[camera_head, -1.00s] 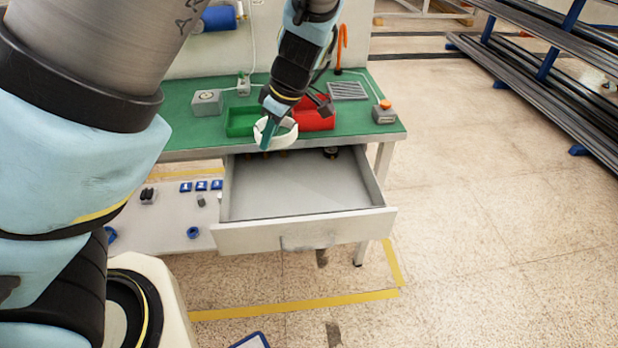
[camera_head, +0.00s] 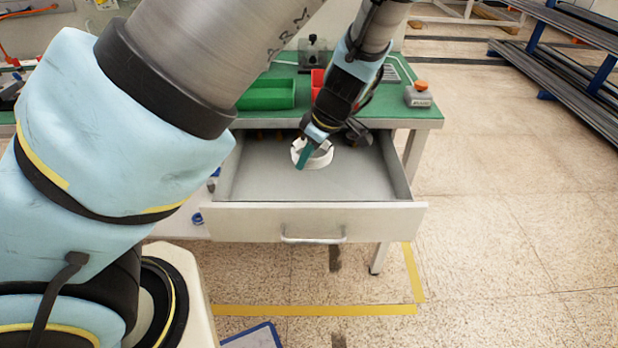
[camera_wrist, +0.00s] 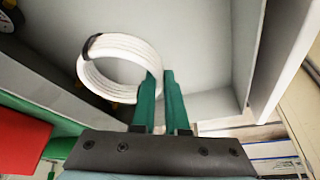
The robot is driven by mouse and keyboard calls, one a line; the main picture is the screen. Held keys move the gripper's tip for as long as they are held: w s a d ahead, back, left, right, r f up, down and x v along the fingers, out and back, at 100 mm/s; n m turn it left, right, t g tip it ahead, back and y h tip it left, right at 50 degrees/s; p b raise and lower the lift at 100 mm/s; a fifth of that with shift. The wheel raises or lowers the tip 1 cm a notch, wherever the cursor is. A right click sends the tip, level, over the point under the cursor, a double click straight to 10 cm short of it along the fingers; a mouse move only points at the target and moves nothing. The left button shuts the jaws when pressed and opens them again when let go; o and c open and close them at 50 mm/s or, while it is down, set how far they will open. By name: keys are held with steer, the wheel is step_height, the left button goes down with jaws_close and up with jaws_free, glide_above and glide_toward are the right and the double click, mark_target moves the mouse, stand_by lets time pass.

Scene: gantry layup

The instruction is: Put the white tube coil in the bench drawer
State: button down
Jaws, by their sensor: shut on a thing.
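The white tube coil (camera_head: 317,157) is a ring of several turns with a dark band, which shows in the wrist view (camera_wrist: 137,50). My gripper (camera_head: 306,156) is shut on one side of the coil's wall, its green fingers also showing in the wrist view (camera_wrist: 160,88). The bench drawer (camera_head: 236,189) is pulled open, and its grey floor is mostly bare. The coil is over the drawer's interior, toward the back. I cannot tell whether it touches the drawer floor.
The green bench top (camera_head: 433,112) lies behind the drawer, with a green bin (camera_head: 266,94), a red bin (camera_head: 317,83) and a grey box with an orange button (camera_head: 418,96). Small dark items sit at the drawer's back. The drawer's front panel (camera_head: 380,221) faces me.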

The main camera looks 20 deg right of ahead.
steer(key=shift+f, duration=3.3)
steer(key=c, duration=0.9)
jaws_free()
steer(key=shift+f, duration=0.1)
steer(key=v, duration=1.2)
steer(key=m+g, duration=0.1)
steer(key=g, duration=0.1)
glide_above(300, 188)
steer(key=a, duration=0.4)
steer(key=a+r+m+h, duration=0.1)
steer(key=a+r+m, duration=0.1)
steer(key=a, duration=0.6)
steer(key=a+r+m+h, duration=0.1)
steer(key=a+r+m, duration=0.2)
steer(key=a, duration=0.5)
steer(key=w+a+r+m, duration=0.1)
steer(key=a+r+m, duration=0.1)
steer(key=a, duration=0.7)
steer(key=shift+r+h, duration=0.15)
steer(key=shift+h, duration=0.25)
